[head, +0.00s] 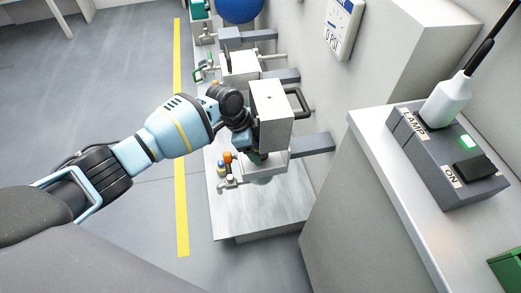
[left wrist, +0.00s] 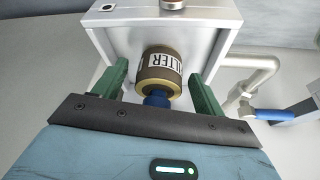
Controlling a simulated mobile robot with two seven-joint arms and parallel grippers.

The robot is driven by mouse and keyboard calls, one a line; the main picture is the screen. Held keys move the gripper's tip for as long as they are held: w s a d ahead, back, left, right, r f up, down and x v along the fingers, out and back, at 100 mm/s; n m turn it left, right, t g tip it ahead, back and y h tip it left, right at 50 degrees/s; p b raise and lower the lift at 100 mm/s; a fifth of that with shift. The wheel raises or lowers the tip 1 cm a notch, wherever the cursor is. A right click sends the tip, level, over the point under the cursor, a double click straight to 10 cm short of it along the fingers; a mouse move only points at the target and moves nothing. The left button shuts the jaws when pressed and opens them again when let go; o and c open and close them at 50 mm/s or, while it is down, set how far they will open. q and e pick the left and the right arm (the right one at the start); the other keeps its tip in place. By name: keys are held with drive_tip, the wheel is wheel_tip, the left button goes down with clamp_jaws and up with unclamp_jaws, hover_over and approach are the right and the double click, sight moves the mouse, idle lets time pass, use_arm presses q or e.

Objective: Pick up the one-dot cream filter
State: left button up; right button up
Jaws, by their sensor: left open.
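In the left wrist view a short tan-brown cylinder (left wrist: 160,66) with a white label reading "FILTER" stands out from a pale box-shaped housing (left wrist: 110,17). A blue part (left wrist: 157,98) shows at its near end. I see no dot mark on it, and it looks tan rather than cream. My left gripper (left wrist: 158,76) is open, with its green fingers on either side of the cylinder and gaps on both sides. In the head view my left arm reaches to the white box (head: 272,112), and the cylinder is hidden there. My right gripper is not in view.
A silver pipe with a blue handle (left wrist: 272,115) is right of the fingers. Small orange and yellow fittings (head: 226,160) sit below the box. A grey cabinet with a lamp switch box (head: 445,160) stands right. The floor left is clear.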

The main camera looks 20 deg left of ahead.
use_arm(q)
drive_tip(key=shift+d+f, duration=0.1)
drive_tip(key=shift+f, duration=0.3)
drive_tip(key=c, duration=1.1)
drive_tip(key=shift+o, duration=0.2)
drive_tip(key=shift+r, duration=0.2)
